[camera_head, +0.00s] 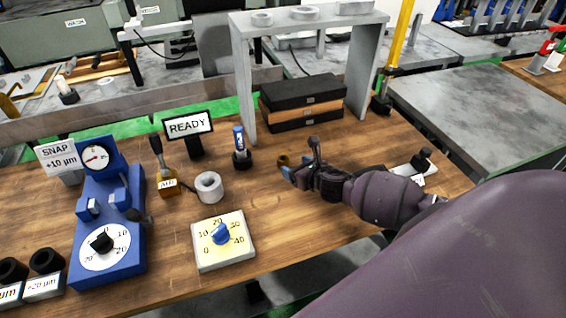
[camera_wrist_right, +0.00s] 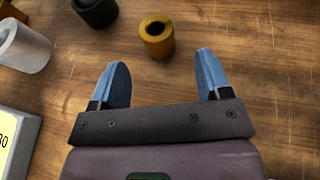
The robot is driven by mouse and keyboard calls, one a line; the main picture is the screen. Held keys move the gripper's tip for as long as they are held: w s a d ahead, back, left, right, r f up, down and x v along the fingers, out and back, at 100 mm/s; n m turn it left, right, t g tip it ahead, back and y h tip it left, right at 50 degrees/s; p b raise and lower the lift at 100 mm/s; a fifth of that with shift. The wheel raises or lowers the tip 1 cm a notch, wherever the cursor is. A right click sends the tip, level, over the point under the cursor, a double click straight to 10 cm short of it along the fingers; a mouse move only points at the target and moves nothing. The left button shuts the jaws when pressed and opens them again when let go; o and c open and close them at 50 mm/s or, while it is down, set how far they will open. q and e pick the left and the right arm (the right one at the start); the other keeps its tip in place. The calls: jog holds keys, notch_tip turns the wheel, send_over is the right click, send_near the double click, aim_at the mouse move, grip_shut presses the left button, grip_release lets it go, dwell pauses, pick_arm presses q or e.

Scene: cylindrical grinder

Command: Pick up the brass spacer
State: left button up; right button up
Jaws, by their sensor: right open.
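The brass spacer (camera_head: 283,160) is a small golden ring standing on the wooden bench, just left of my right gripper in the head view. In the right wrist view the brass spacer (camera_wrist_right: 156,38) stands upright with its dark hole facing up, a little beyond the fingertips and between their lines. My right gripper (camera_wrist_right: 159,75) is open and empty, with blue fingers apart. In the head view the right gripper (camera_head: 289,172) is low over the bench and partly hidden by its own wrist. My left gripper is not in view.
A grey ring (camera_head: 209,187) and a black holder (camera_head: 242,158) with a blue-white tube stand left of the spacer. A dial box (camera_head: 223,240) is nearer the front. Black and orange boxes (camera_head: 301,102) sit behind under a grey stand (camera_head: 247,80). Bare wood surrounds the spacer.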

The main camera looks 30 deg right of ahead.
aim_at(287, 161)
jog(key=shift+w+f, duration=0.1)
jog(key=shift+w, duration=0.45)
jog(key=shift+x, duration=2.15)
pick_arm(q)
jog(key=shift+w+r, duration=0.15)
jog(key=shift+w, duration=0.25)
pick_arm(e)
jog(key=shift+a, duration=0.15)
jog(key=c, duration=1.2)
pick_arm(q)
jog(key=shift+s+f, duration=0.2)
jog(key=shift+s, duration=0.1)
pick_arm(e)
jog(key=shift+w+r, duration=0.1)
jog(key=shift+r, duration=0.15)
